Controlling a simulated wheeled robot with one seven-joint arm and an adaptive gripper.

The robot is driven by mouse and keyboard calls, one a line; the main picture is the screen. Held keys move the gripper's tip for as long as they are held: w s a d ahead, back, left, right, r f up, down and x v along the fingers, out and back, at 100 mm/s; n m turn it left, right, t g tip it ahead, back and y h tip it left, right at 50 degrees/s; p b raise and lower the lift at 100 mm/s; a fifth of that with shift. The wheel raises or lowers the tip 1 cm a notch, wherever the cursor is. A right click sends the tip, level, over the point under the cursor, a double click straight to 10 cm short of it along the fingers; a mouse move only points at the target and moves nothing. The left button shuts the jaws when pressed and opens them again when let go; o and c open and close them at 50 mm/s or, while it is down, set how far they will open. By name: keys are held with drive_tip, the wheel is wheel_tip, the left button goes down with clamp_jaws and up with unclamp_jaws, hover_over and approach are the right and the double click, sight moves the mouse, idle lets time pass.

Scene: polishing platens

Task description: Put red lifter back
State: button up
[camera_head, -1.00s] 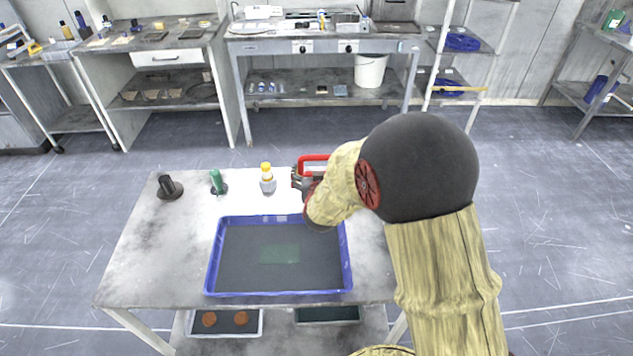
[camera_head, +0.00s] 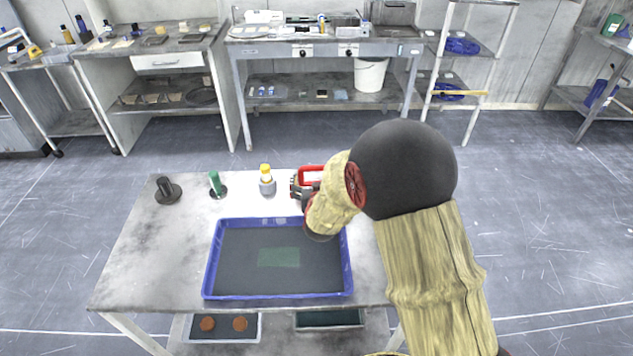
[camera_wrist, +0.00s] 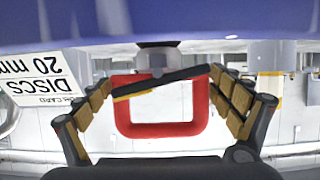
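The red lifter (camera_wrist: 160,129) shows in the wrist view as a red loop handle with a dark bar across it and a grey part (camera_wrist: 157,58) beyond. My gripper (camera_wrist: 160,82) has a finger on each side of the handle, and the fingertips appear to touch its sides. In the head view the lifter (camera_head: 311,174) is at the bench's back right, partly hidden by my gripper (camera_head: 300,190). Whether its underside rests on the bench is hidden.
The bench (camera_head: 150,245) bears a blue tray (camera_head: 208,270) in front of my gripper. A yellow-capped bottle (camera_head: 266,182), a green-handled tool (camera_head: 216,185) and a dark-handled tool (camera_head: 167,190) stand left of the lifter. A card (camera_wrist: 38,80) appears upside down.

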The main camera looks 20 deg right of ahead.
drive_tip(key=shift+o, duration=0.4)
drive_tip(key=shift+s+r, duration=0.1)
drive_tip(key=shift+r, duration=0.15)
drive_tip(key=p+v, duration=0.4)
drive_tip(key=v, duration=0.8)
drive_tip(key=s+a+r+n+g+y, duration=0.3)
drive_tip(key=s+a+r+y, duration=0.3)
drive_tip(key=a+r, duration=0.45)
drive_tip(key=s+r+g, duration=0.2)
drive_tip(key=s+r, duration=0.1)
drive_tip(key=s, duration=0.7)
drive_tip(key=s+d+r+n+g, duration=0.1)
drive_tip(key=s+r+g, duration=0.1)
drive_tip(key=s, duration=0.7)
drive_tip(key=shift+s+d+r+n+h, duration=0.3)
drive_tip(key=shift+s+r, duration=0.05)
drive_tip(key=shift+r, duration=0.55)
